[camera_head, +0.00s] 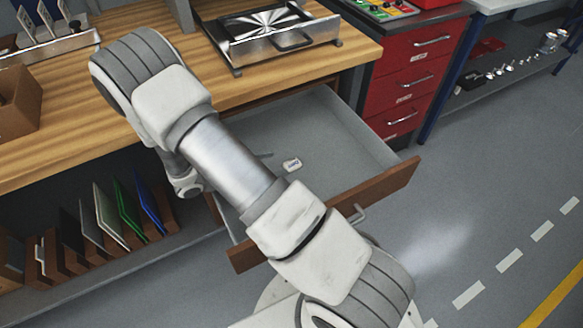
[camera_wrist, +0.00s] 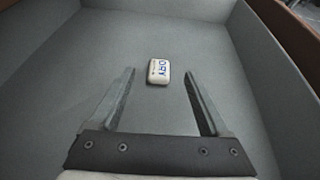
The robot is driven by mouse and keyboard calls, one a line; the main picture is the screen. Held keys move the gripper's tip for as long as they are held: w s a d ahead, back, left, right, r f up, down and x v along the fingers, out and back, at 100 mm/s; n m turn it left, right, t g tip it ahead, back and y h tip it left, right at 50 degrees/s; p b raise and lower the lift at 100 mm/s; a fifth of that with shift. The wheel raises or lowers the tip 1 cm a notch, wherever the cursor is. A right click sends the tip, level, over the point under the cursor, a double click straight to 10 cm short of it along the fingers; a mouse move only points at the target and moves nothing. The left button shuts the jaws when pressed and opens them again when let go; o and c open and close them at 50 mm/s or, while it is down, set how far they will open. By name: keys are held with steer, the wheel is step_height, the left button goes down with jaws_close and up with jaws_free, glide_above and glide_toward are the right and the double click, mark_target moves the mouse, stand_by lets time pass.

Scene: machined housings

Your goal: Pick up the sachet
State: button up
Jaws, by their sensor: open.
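The sachet (camera_head: 292,164) is a small white packet lying flat on the grey floor of an open drawer. In the wrist view the sachet (camera_wrist: 158,71) shows dark blue letters and lies just beyond the fingertips, roughly midway between their lines. My gripper (camera_wrist: 160,72) is open and empty, with its two fingers apart and pointing into the drawer. I cannot tell its exact height above the sachet. In the head view my arm hides most of the gripper and part of the drawer.
The open drawer (camera_head: 385,187) has a wooden front and grey walls around the sachet. The wooden bench top (camera_head: 120,125) overhangs behind it, bearing a metal fixture (camera_head: 275,40). A red drawer cabinet (camera_head: 408,75) stands at right. The drawer floor around the sachet is bare.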

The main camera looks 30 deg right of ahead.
mark_target(297, 161)
steer(key=x, duration=0.2)
steer(key=b+x, duration=0.1)
steer(key=x, duration=0.4)
steer(key=shift+d+f+b, duration=0.2)
steer(key=shift+f+b, duration=0.2)
jaws_close()
